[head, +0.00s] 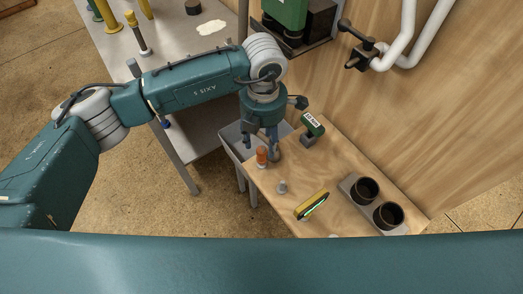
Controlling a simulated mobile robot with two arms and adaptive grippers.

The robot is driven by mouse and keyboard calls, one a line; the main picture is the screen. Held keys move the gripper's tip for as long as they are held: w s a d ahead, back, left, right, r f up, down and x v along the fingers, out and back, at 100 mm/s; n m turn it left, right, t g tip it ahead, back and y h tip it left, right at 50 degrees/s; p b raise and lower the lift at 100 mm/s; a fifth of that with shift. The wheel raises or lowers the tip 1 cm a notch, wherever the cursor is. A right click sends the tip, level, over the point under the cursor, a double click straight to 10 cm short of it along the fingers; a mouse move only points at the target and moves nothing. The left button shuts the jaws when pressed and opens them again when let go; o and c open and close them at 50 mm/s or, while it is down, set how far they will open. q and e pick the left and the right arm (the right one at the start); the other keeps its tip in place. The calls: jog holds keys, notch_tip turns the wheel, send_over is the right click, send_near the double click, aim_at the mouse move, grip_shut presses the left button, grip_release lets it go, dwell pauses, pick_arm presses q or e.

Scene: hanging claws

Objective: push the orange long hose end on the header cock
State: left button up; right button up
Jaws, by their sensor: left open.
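A small orange upright piece (262,157), perhaps the hose end, stands at the left edge of the wooden bench. My left gripper (261,147) is open and points down, with its fingers beside and just above the orange piece. I cannot tell whether they touch it. No long orange hose can be made out. A dark valve-like fitting (362,55) sits on the wooden wall, joined to white pipes; I cannot tell whether it is the header cock. My right gripper is not in view.
The wooden bench (335,190) also holds a green-topped block (312,128), a small grey peg (282,187), a yellow-black device (311,206) and a holder with two dark cups (366,189). A grey table (185,60) stands at the upper left.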

aim_at(261, 150)
pick_arm(q)
jog(key=shift+f, duration=0.8)
notch_tip(261, 150, down, 4)
jog(key=shift+a+f+p, duration=0.15)
jog(key=shift+p, duration=1)
jog(key=shift+f, duration=0.5)
jog(key=c, duration=1.2)
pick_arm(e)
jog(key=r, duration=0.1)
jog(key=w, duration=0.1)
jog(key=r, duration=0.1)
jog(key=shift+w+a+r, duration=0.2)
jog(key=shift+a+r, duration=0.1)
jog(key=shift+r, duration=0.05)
